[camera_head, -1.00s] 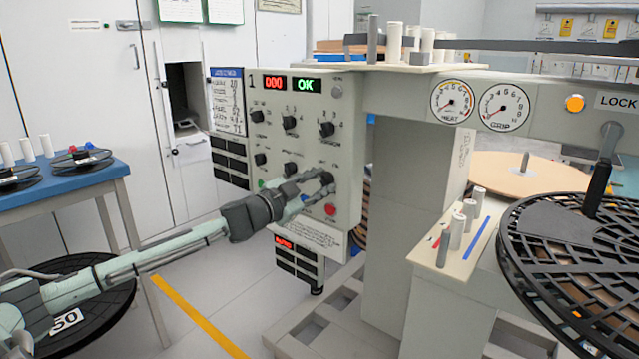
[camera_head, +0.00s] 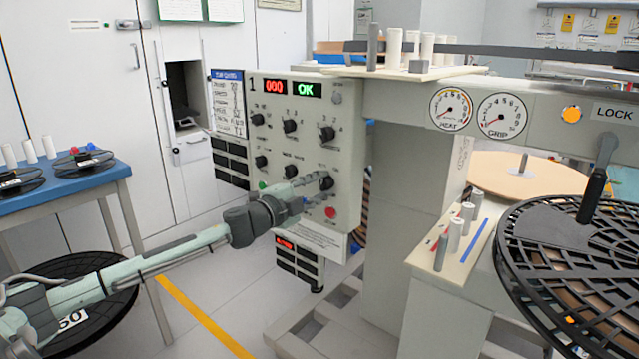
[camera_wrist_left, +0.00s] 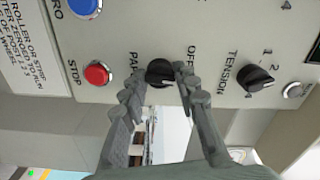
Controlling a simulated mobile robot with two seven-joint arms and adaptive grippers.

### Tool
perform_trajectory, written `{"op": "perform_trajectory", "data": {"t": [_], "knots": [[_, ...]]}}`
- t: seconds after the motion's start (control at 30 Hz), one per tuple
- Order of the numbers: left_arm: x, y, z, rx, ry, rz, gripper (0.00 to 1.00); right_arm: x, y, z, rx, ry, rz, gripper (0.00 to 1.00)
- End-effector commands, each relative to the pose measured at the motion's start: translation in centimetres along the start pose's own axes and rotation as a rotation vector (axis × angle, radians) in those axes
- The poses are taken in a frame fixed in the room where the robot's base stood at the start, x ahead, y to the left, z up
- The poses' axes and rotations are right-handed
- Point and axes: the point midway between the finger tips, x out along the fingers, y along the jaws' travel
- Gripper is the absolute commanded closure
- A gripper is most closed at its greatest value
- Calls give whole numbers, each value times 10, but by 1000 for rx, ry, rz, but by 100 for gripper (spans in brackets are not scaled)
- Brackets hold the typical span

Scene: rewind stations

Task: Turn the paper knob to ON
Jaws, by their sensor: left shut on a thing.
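The paper knob is a small black round knob (camera_head: 326,183) at the lower right of the grey control panel (camera_head: 347,125). In the left wrist view the knob (camera_wrist_left: 160,72) sits between a label starting "PAP" and the word OFF. My left gripper (camera_head: 312,184) reaches the panel from the left. Its two fingers (camera_wrist_left: 156,85) are closed on the sides of the knob, and they partly hide it and its label. A pale mark shows on the knob, but its exact setting is hard to read. My right gripper is not in view.
The tension knob (camera_wrist_left: 256,78) is on the other side. Other black knobs (camera_head: 290,126) fill the panel above. A large black reel (camera_head: 540,235) stands at the right.

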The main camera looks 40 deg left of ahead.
Motion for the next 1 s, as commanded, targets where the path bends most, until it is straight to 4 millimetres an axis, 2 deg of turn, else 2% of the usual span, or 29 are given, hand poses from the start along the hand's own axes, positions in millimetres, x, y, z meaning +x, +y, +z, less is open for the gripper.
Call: {"op": "perform_trajectory", "data": {"t": [0.2, 0.5, 1.0], "knots": [[0, 0, -1, 183, 1, 0, 99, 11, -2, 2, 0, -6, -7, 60], [0, 0, -1, 356, 1, 0, 99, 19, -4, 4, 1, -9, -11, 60], [0, 1, -1, 432, 2, 0, 99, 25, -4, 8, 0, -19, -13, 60]]}}
